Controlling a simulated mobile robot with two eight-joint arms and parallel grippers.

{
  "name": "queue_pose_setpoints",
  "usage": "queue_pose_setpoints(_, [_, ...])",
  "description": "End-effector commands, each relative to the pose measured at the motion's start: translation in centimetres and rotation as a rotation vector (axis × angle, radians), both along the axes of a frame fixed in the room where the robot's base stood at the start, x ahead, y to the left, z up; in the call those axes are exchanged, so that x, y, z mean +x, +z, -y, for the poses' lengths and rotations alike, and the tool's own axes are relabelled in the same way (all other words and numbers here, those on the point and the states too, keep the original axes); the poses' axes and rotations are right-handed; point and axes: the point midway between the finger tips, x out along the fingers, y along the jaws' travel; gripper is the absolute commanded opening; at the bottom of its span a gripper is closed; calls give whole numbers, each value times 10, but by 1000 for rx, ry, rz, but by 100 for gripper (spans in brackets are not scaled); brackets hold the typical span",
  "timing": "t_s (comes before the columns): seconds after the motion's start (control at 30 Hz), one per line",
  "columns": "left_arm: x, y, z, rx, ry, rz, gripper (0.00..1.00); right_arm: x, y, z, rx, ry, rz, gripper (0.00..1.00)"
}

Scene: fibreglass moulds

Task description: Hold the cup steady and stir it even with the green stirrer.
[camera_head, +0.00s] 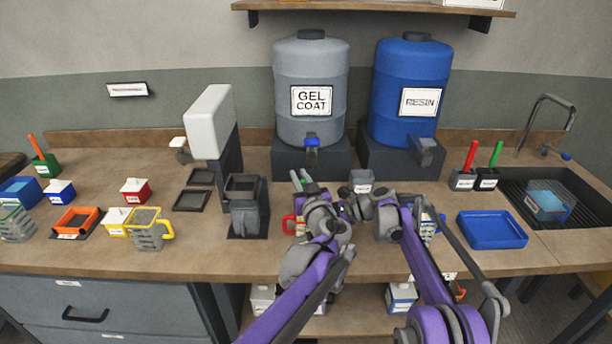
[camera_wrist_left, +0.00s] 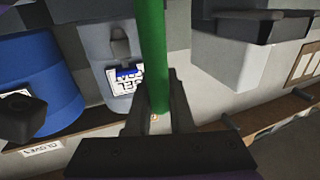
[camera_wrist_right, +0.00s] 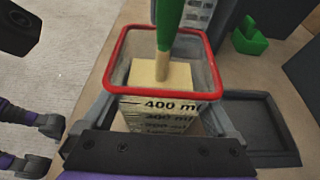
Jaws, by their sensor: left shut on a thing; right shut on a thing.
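The cup (camera_wrist_right: 203,55) is grey and square, with a red rim and ml marks, and holds pale cream material. My right gripper (camera_wrist_right: 155,110) is shut on it from both sides. The green stirrer (camera_wrist_right: 167,22) stands nearly upright in the cup, its pale lower end at the material; how deep it reaches is hidden. My left gripper (camera_wrist_left: 157,92) is shut on the stirrer (camera_wrist_left: 152,45) above the cup.
A dark square tray (camera_wrist_right: 262,125) and a green holder (camera_wrist_right: 250,38) are beside the cup. The gel coat (camera_head: 311,75) and resin (camera_head: 410,75) drums stand behind. A blue tray (camera_head: 491,231) is to the right.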

Motion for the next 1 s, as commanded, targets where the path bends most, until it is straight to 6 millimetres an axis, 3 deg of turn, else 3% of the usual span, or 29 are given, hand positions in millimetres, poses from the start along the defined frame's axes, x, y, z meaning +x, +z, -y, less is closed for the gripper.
queue_pose_setpoints(0.2, [1, 0, 14, 0, -1, -1, 0, 0, 0, 0, 1, 0, 0, 1])
queue_pose_setpoints(0.57, [1, 1, 15, 0, 0, 0, 0, 0, 0, 0, 1, 0, 0, 1])
queue_pose_setpoints(1.0, [1, 35, 15, 0, 0, 0, 0, 0, 0, 0, 1, 0, 0, 1])
